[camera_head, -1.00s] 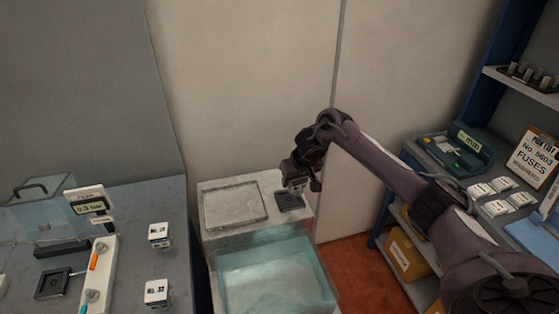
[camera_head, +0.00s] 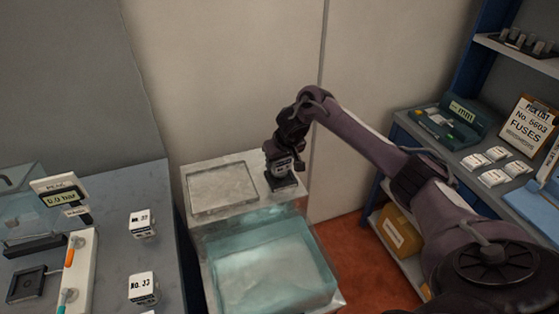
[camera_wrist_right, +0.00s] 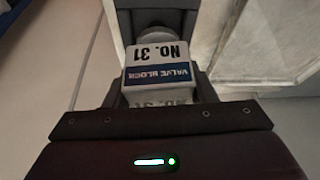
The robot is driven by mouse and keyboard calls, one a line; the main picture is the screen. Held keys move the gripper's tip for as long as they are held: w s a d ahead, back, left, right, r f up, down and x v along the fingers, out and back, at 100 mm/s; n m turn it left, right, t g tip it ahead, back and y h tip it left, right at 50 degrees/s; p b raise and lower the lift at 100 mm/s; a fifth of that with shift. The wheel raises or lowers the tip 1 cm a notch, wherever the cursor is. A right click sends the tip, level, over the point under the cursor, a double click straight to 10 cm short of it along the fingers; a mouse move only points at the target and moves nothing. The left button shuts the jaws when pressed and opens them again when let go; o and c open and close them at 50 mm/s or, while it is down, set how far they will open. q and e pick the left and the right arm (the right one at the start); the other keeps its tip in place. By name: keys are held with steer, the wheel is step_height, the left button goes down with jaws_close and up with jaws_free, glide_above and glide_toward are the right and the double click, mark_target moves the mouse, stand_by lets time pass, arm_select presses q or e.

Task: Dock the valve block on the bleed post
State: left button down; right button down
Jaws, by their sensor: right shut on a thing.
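My right gripper (camera_head: 281,158) is shut on a white valve block (camera_head: 283,168). In the right wrist view the block (camera_wrist_right: 160,68) sits between the fingers, its blue-banded "VALVE BLOCK No. 31" label upside down. My left gripper is out of view.
Two other labelled blocks (camera_head: 142,224) (camera_head: 143,288) stand on the grey left table, near a small display (camera_head: 60,197) and another dark square fixture (camera_head: 27,284). The basin unit has a recessed tray (camera_head: 222,187) and a water-filled tank (camera_head: 268,262). Shelves (camera_head: 455,150) stand at right.

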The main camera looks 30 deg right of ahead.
steer(key=shift+s+f, duration=0.1)
steer(key=shift+f, duration=0.15)
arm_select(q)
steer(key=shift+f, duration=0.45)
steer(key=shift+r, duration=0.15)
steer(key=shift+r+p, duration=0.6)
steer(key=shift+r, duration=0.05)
arm_select(e)
steer(key=shift+s, duration=0.35)
arm_select(q)
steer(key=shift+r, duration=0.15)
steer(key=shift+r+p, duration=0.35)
steer(key=shift+p, duration=0.15)
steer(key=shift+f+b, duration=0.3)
arm_select(e)
steer(key=shift+f, duration=0.65)
